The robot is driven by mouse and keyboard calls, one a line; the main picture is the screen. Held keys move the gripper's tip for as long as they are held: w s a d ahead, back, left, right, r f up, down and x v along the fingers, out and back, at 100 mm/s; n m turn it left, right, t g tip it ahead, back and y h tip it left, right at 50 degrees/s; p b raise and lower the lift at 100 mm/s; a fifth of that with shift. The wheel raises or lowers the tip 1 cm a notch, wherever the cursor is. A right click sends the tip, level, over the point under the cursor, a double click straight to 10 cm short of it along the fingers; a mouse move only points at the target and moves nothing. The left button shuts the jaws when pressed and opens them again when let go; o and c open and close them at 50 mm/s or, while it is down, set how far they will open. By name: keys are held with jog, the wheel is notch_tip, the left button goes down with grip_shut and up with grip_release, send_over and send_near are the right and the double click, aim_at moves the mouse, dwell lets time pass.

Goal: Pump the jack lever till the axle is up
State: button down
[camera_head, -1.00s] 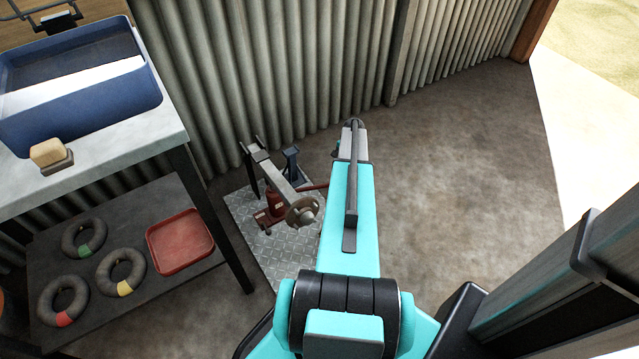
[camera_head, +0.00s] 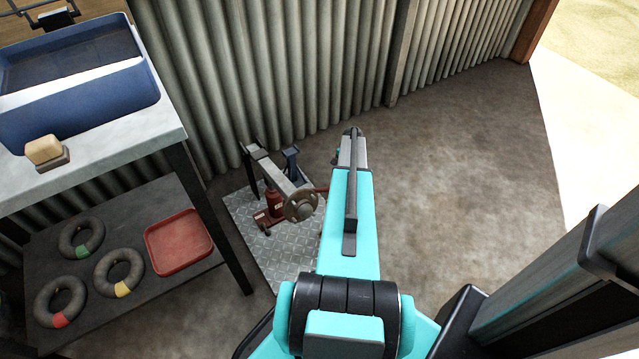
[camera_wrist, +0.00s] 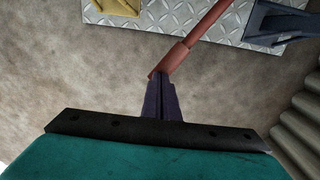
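The red jack (camera_head: 275,201) stands on a metal tread plate, under a grey axle (camera_head: 272,170) with a round hub (camera_head: 301,206) at its near end. The red lever (camera_head: 322,190) sticks out to the right and passes behind my arm. In the wrist view the lever (camera_wrist: 205,22) slants down to a thicker sleeve that ends at my fingertips. My gripper (camera_wrist: 163,82) has its dark fingers together, touching or nearly touching the sleeve's end; I see no clear grip around it. My arm hides the gripper in the head view.
A dark blue stand (camera_head: 291,160) is beside the axle on the tread plate (camera_head: 262,240). A bench (camera_head: 110,160) with a blue tub (camera_head: 85,115) is at left, with rings and a red tray (camera_head: 180,243) below. Corrugated wall is behind; floor at right is clear.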

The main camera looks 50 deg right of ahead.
jog(key=shift+r, duration=0.15)
notch_tip(320, 180, up, 8)
jog(key=p, duration=0.5)
jog(key=shift+r, duration=0.25)
jog(key=shift+f, duration=0.15)
dwell(0.7)
jog(key=shift+f+b, duration=1.45)
jog(key=shift+f, duration=2.9)
jog(key=shift+r, duration=0.2)
notch_tip(320, 180, up, 8)
jog(key=p, duration=0.4)
jog(key=shift+r+p, duration=0.25)
jog(key=shift+p, duration=0.1)
jog(key=shift+r, duration=0.15)
